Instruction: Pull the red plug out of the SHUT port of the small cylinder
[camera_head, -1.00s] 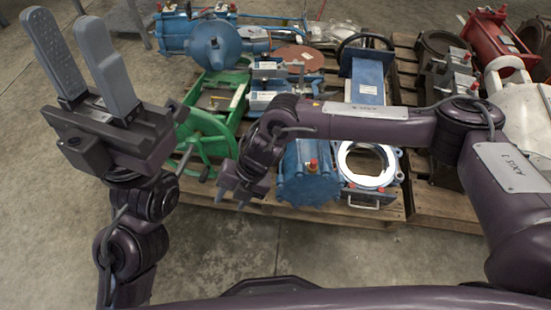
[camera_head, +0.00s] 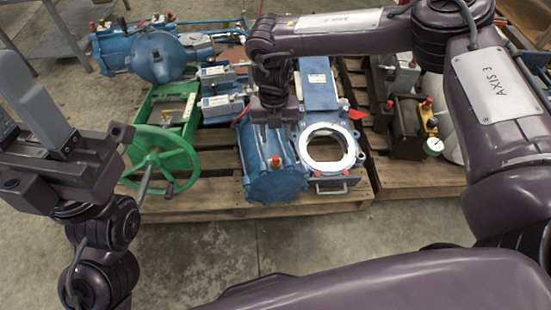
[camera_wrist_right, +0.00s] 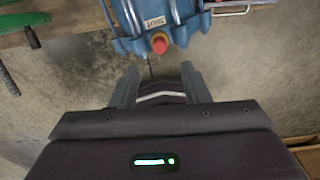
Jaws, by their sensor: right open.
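The small cylinder (camera_head: 270,178) is blue and lies at the front edge of the pallet. Its red plug (camera_head: 275,161) sticks up from its near end; in the right wrist view the red plug (camera_wrist_right: 159,43) sits in a port beside a pale label (camera_wrist_right: 154,20) that seems to read SHUT. My right gripper (camera_wrist_right: 160,86) is open and empty, its fingers pointing towards the plug but apart from it. In the head view my right wrist hangs over the cylinder and its fingertips are hard to make out. My left gripper (camera_head: 22,112) is open and empty at the left edge, partly cut off.
A green handwheel valve (camera_head: 162,160) stands left of the cylinder. A blue gate valve with a round white-rimmed opening (camera_head: 327,167) stands close on its right, with a handle in front. Other valves and gauges crowd the pallets behind. The concrete floor (camera_head: 225,248) in front is clear.

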